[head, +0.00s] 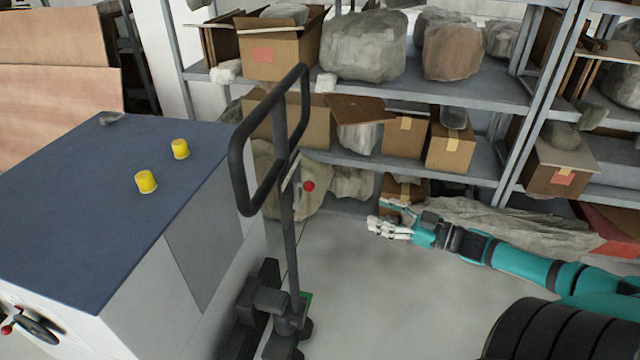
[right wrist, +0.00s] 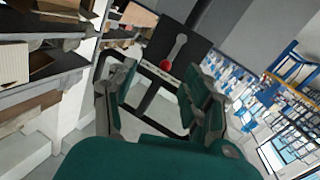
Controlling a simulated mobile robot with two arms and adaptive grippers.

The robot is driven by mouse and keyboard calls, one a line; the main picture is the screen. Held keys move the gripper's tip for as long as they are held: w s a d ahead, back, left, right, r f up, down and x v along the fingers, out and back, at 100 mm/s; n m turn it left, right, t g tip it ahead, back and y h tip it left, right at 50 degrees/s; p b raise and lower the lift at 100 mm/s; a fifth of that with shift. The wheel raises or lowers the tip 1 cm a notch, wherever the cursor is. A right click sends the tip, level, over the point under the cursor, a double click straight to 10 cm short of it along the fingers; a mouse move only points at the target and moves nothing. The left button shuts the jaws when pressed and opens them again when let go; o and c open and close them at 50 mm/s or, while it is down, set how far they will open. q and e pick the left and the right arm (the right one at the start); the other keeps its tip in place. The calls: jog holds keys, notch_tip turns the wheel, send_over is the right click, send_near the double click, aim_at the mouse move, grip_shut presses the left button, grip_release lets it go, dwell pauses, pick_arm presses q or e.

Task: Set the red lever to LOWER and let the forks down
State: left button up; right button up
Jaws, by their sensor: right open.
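The red lever's round knob (head: 308,186) shows beside the upright shaft of a dark pallet truck handle (head: 285,200). In the right wrist view the red knob (right wrist: 165,66) sits at the end of a grey lever (right wrist: 178,46) on a dark plate, with a pale strip below it whose text I cannot read. My right gripper (head: 388,222) is open and empty, to the right of the knob and apart from it. In the right wrist view its fingers (right wrist: 162,85) stand on either side of the knob's line of sight. The forks are not clearly visible. My left gripper is not in view.
A grey cabinet with a dark blue top (head: 100,190) and two yellow caps stands at the left. Metal shelves (head: 460,85) with boxes and wrapped bundles line the back. Bare floor (head: 390,310) lies right of the truck's base (head: 270,310).

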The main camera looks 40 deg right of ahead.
aim_at(309, 186)
jog(key=shift+w+a+r+n+y, duration=0.15)
jog(key=shift+w+a+r+y, duration=0.35)
jog(key=shift+w+a, duration=1.7)
jog(key=shift+w+a+r+n+y, duration=0.2)
jog(key=shift+w+a+r, duration=0.45)
jog(key=shift+w+a, duration=1.55)
jog(key=shift+w+a+r+n+y, duration=0.25)
jog(key=shift+w+a+r, duration=0.55)
jog(key=shift+w, duration=2.5)
jog(key=shift+a+f, duration=0.2)
grip_shut()
